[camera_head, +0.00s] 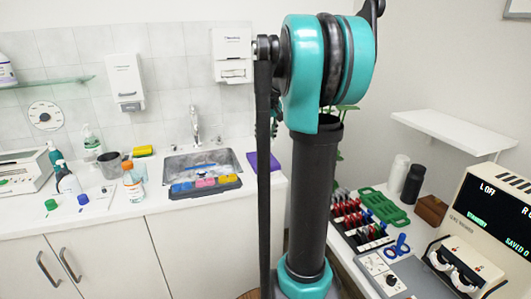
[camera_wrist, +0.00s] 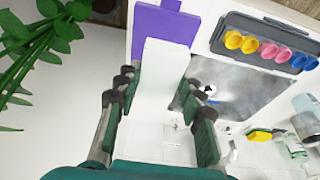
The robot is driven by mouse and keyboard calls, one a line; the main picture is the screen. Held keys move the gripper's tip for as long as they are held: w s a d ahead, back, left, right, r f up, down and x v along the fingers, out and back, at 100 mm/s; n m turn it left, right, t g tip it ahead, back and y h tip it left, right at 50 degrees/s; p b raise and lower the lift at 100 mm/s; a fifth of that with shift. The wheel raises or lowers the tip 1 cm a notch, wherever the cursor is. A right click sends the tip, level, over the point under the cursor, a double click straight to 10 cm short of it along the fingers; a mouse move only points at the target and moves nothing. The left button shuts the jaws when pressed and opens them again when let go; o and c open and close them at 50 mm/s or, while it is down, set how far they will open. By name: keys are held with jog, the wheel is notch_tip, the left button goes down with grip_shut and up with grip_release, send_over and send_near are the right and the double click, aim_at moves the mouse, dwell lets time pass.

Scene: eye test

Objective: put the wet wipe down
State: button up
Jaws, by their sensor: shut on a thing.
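In the wrist view, my gripper (camera_wrist: 157,90) has its two green-padded fingers on either side of a flat white strip, the wet wipe (camera_wrist: 165,65), and is shut on it. The wipe's far end overlaps a purple flat object (camera_wrist: 148,22) on the counter below. I cannot tell how high above the counter it is. In the head view, my arm hides most of the gripper, and the wipe is not visible. The purple object (camera_head: 264,165) lies right of the sink there.
The sink (camera_head: 212,160) has a dark tray (camera_head: 205,190) of coloured pieces at its front edge. A green plant (camera_wrist: 35,45) is beside the counter. A rack of red-handled tools (camera_head: 350,215) is on the right table.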

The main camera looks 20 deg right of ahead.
jog(key=shift+f, duration=3.4)
jog(key=shift+f, duration=0.4)
jog(key=shift+f, duration=0.2)
jog(key=o, duration=1.2)
jog(key=shift+r, duration=0.1)
